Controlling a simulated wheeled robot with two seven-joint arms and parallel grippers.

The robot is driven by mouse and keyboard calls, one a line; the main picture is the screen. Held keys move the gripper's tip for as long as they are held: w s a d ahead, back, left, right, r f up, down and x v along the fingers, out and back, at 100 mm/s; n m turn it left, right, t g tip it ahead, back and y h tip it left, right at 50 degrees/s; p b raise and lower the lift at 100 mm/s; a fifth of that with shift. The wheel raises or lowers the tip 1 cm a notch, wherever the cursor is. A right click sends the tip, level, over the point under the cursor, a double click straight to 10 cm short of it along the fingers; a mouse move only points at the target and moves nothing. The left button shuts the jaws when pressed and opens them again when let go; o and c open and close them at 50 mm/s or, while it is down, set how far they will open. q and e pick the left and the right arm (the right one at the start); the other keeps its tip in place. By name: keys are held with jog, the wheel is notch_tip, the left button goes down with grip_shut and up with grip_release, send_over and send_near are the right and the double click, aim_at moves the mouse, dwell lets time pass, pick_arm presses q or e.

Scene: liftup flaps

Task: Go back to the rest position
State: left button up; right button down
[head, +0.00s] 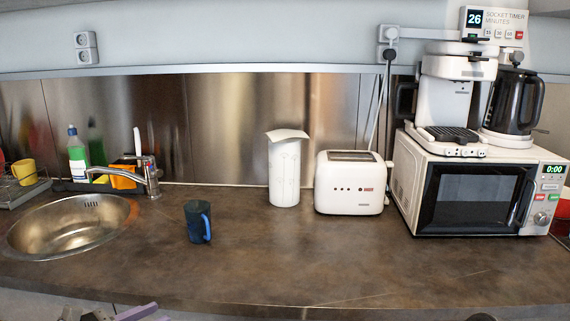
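Parts of my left arm and gripper (112,314) show at the bottom edge, left of the middle, below the counter's front edge. They are mostly cut off, and I cannot see whether the fingers are open or shut. A small dark piece at the bottom edge, right of the middle, may belong to my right arm. My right gripper cannot be made out. Nothing held shows in this view.
The counter (330,255) holds a sink (70,230), a dark blue mug (198,221), a white container (286,170), a toaster (349,183) and a microwave (475,190). A coffee machine (444,95) and black kettle (514,100) stand on the microwave. The front middle counter is clear.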

pick_arm(q)
jog(key=s+d+f+m+g+y+p, duration=0.1)
jog(key=s+f+m+g+y, duration=0.25)
jog(key=f, duration=0.55)
jog(key=s+d+f+m+g+y+p, duration=0.1)
jog(key=s+f+m+g+p, duration=0.2)
jog(key=f+m, duration=0.4)
jog(key=s+d+f+m+g+y, duration=0.1)
jog(key=s+f+m+g+y, duration=0.25)
jog(key=f, duration=0.65)
jog(key=s+d+f+m+h+p, duration=0.1)
jog(key=s+d+f+m+p, duration=0.1)
jog(key=s+d+m, duration=0.3)
jog(key=s+d+f+m+g+h+p, duration=0.1)
jog(key=s+d+m+p, duration=0.3)
jog(key=s+d, duration=0.5)
jog(key=d+f+m+h, duration=0.1)
jog(key=d+m, duration=0.1)
jog(key=d, duration=0.1)
jog(key=shift+g, duration=0.3)
